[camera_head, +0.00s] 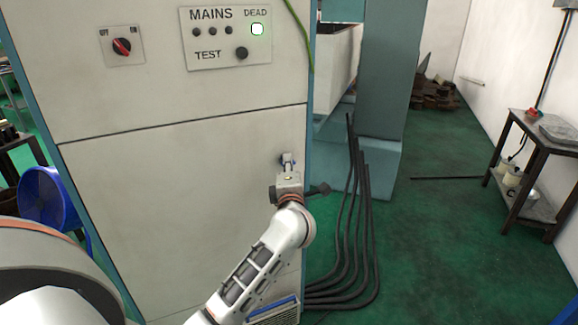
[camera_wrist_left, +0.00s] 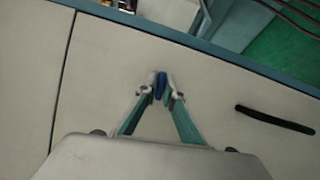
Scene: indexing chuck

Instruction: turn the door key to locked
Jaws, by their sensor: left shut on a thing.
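The door key (camera_wrist_left: 161,86) is a small blue piece at the cabinet door, seen between the fingertips in the left wrist view. My left gripper (camera_wrist_left: 161,92) is shut on it, with one finger on each side. In the head view my left gripper (camera_head: 288,163) reaches the right part of the cabinet's lower door (camera_head: 170,200). There the fingers and wrist mostly hide the key, and I cannot tell its turn angle or any lock marks. My right gripper is not in view.
A black door handle (camera_wrist_left: 275,120) lies beside the key. Black cables (camera_head: 358,240) run right of the cabinet.

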